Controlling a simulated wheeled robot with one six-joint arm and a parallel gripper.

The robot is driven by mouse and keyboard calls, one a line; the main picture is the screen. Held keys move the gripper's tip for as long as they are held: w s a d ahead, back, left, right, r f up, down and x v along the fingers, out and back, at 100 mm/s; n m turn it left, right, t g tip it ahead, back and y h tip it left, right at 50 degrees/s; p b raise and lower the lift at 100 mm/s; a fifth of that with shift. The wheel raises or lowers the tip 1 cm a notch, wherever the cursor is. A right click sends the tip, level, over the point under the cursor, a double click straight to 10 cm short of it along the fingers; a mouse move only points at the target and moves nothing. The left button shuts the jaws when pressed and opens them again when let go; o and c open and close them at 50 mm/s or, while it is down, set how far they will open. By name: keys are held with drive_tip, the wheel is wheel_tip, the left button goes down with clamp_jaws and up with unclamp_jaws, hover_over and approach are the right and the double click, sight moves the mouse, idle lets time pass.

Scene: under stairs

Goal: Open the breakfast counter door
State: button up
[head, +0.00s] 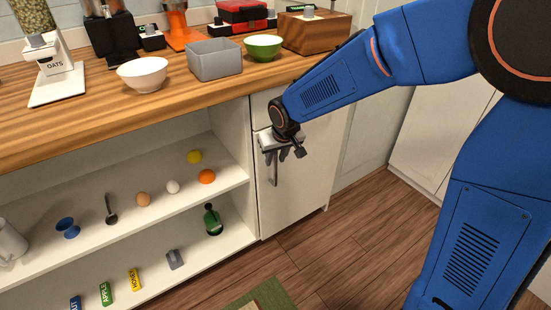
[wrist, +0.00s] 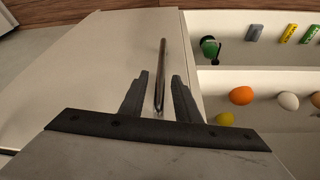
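The breakfast counter door (head: 305,190) is a white panel below the wooden worktop, to the right of the open shelves, and looks shut. Its thin metal bar handle (head: 275,174) stands upright near the door's left edge. My gripper (head: 284,154) is at the upper part of the handle, its fingers pointing down. In the wrist view, the two dark fingers (wrist: 160,92) are apart, with the handle (wrist: 162,62) between them and a gap on each side. The door (wrist: 85,75) fills the left of that view. My gripper hides the handle's top end.
Open shelves (head: 120,215) left of the door hold an egg, an orange, a green bottle and other small items. A green bowl (head: 263,47), a grey bin (head: 214,60) and a wooden box (head: 314,30) stand on the worktop above. The wooden floor (head: 340,235) before the door looks clear.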

drive_tip(key=shift+f, duration=0.2)
clamp_jaws()
idle(1.4)
